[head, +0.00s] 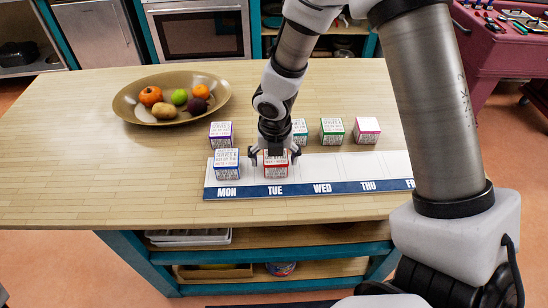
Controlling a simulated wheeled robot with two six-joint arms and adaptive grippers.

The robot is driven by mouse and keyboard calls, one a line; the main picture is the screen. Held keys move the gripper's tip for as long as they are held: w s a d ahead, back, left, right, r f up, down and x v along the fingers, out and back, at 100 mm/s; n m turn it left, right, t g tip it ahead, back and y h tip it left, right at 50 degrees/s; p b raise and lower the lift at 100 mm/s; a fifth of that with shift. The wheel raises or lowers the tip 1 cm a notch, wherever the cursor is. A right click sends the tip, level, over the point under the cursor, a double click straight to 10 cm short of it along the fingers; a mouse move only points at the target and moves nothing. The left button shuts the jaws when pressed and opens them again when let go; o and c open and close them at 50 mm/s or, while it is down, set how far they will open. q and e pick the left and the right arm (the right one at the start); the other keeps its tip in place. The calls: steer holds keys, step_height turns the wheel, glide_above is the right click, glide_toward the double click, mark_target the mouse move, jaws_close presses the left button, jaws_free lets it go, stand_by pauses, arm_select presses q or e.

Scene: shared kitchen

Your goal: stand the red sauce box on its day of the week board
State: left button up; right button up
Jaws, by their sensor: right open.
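The red sauce box (276,172) stands upright on the white day-of-the-week board (325,167), in the space above the TUE label. My right gripper (274,160) points down over the red box. Its fingers are open, one at each side of the box's top, and partly cover it. I cannot tell whether they touch it. A blue box (227,164) stands above the MON label. The WED and THU spaces look empty. The right end of the board, past the start of an F label, is hidden by my arm. My left gripper is not in view.
Behind the board stand a purple box (220,135), a teal box (300,131) partly behind my gripper, a green box (332,131) and a magenta box (367,130). A fruit bowl (124,105) sits at the back left. The wooden counter (80,165) is clear at the left.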

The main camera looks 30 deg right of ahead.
mark_target(275, 162)
step_height(275, 162, up, 12)
steer(key=s+a+p, duration=0.1)
steer(key=p, duration=0.3)
steer(key=shift+s+f, duration=0.15)
steer(key=shift+s, duration=0.05)
steer(key=shift+s, duration=0.1)
